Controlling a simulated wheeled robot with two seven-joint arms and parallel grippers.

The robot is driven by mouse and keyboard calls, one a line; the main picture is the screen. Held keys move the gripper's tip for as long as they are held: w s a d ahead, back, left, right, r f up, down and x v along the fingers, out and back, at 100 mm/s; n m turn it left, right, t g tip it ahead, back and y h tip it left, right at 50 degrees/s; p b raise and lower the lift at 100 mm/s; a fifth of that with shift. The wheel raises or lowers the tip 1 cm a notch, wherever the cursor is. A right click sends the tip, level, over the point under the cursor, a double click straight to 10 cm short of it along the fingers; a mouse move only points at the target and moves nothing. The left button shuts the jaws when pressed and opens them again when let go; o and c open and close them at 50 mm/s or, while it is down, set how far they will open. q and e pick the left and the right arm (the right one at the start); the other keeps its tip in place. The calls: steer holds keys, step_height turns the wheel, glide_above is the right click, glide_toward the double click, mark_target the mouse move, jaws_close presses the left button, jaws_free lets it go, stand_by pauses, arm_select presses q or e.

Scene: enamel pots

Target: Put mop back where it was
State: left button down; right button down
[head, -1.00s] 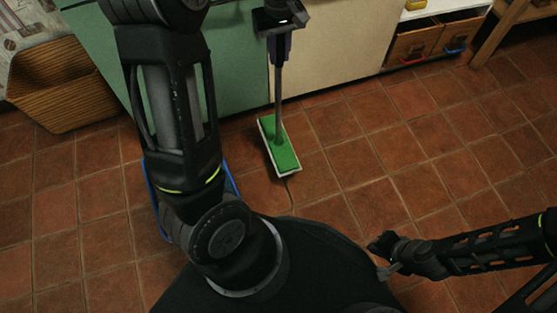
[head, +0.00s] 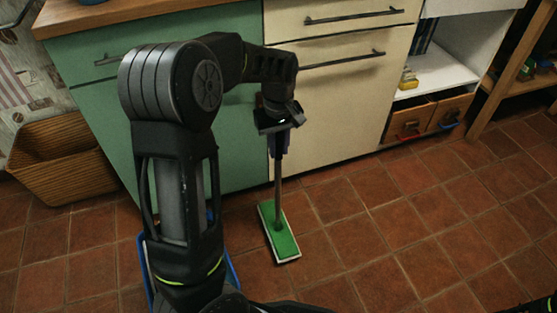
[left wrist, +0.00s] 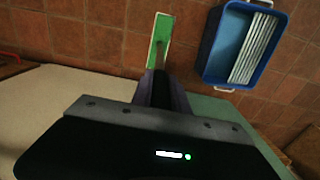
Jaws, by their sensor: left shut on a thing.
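The mop has a thin grey handle (head: 278,185) and a flat green head (head: 281,238) with a pale edge. It stands nearly upright in front of the cream cabinet, its head at floor level; I cannot tell whether it touches the tiles. My left gripper (head: 279,143) is shut on the upper part of the handle, hiding the grip. In the left wrist view the green mop head (left wrist: 161,36) lies beyond my left gripper (left wrist: 160,92).
A blue bucket (left wrist: 212,50) with a white ribbed insert stands beside the mop, mostly hidden behind my left arm in the head view. Green (head: 105,112) and cream (head: 335,110) cabinets stand close behind. A wicker basket (head: 65,165) is at left. Tiled floor is clear at right.

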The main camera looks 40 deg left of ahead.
mark_target(279, 157)
arm_select(q)
step_height(279, 157, down, 4)
steer(key=shift+b, duration=0.95)
steer(key=shift+f, duration=0.55)
steer(key=c, duration=1.3)
jaws_free()
step_height(279, 157, up, 12)
steer(key=p, duration=0.5)
